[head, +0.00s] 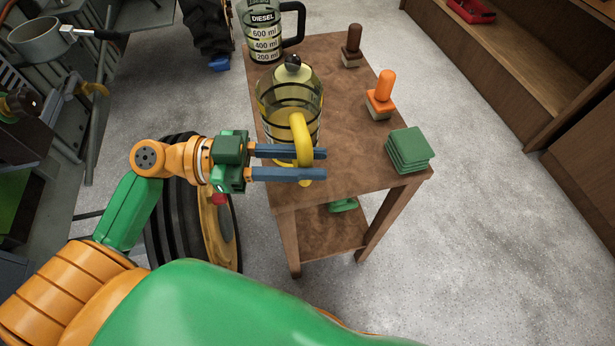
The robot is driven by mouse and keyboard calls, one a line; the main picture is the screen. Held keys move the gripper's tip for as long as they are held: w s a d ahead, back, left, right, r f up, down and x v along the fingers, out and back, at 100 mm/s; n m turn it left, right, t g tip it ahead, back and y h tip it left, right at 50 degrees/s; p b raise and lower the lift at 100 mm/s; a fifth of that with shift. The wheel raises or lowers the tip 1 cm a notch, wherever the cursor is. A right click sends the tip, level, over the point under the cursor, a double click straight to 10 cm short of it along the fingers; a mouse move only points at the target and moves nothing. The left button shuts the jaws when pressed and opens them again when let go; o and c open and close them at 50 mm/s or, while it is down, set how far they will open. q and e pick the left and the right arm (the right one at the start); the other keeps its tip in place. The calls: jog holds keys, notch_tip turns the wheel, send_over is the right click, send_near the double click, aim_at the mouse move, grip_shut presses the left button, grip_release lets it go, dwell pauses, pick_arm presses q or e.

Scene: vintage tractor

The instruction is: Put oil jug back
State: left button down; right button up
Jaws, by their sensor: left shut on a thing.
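The oil jug (276,95) is a clear jug with yellowish content, a dark knob on top and a yellow handle. It is at the near left part of the small brown wooden table (335,75). My left gripper (325,164) reaches in from the left, its two blue fingers on either side of the yellow handle, shut on it. I cannot tell whether the jug's base touches the table top. My right gripper is not in view.
A diesel jug (264,35) stands at the table's far left corner. A dark-handled brush (352,45), an orange-handled brush (381,95) and a stack of green cloths (408,150) line the right side. The table's middle is clear. A tractor wheel (190,215) is left of it.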

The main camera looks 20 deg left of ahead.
pick_arm(q)
jog(key=f, duration=0.4)
jog(key=shift+s+d+f, duration=0.1)
jog(key=shift+s+d, duration=0.2)
jog(key=c, duration=1.1)
grip_release()
jog(key=shift+f+b, duration=0.15)
jog(key=shift+b, duration=0.15)
jog(key=shift+c, duration=0.2)
jog(key=o, duration=0.4)
jog(key=shift+o, duration=0.2)
jog(key=shift+r+p, duration=0.3)
jog(key=b, duration=0.3)
send_near(303, 183)
jog(key=shift+s+a, duration=0.25)
jog(key=shift+a, duration=0.35)
